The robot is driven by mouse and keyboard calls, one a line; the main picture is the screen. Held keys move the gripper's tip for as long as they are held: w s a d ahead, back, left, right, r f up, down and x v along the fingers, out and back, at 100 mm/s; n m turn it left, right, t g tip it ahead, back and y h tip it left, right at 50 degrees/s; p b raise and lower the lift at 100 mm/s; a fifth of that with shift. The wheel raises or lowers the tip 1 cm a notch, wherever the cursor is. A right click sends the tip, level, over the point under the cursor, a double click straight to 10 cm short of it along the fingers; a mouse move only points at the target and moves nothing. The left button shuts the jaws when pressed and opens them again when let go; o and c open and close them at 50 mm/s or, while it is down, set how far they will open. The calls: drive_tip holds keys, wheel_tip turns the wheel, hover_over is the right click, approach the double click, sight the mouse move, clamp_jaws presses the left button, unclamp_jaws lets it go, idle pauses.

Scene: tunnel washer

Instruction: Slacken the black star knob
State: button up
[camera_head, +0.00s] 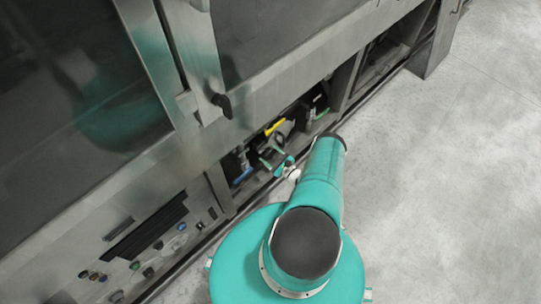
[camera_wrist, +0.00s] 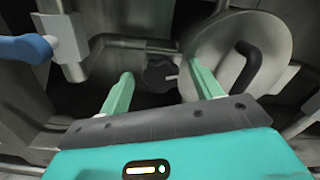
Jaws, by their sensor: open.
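The black star knob (camera_wrist: 158,74) shows in the wrist view as a dark, lobed shape in the shadow beyond my fingers. My gripper (camera_wrist: 160,69) is open, with one teal finger to the left of the knob and one to the right in the picture. Nothing is held between them. The knob appears beyond the fingertips; I cannot tell how large the gap is. In the head view my gripper (camera_head: 283,165) is at the low opening of the machine, partly covered by my arm. I cannot make out the knob there.
A round metal cover (camera_wrist: 222,42) with a black bent handle (camera_wrist: 247,68) is close on the right. A blue-handled valve (camera_wrist: 25,48) on a pipe is at the left. A yellow handle (camera_head: 275,126) is in the opening. The floor (camera_head: 450,170) to the right is clear.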

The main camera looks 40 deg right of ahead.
drive_tip(key=c, duration=1)
drive_tip(key=shift+o, duration=0.2)
drive_tip(key=shift+n, duration=0.3)
drive_tip(key=n, duration=0.9)
drive_tip(key=shift+a+f+n, duration=0.1)
drive_tip(key=shift+f+n, duration=0.05)
drive_tip(key=shift+n, duration=1.95)
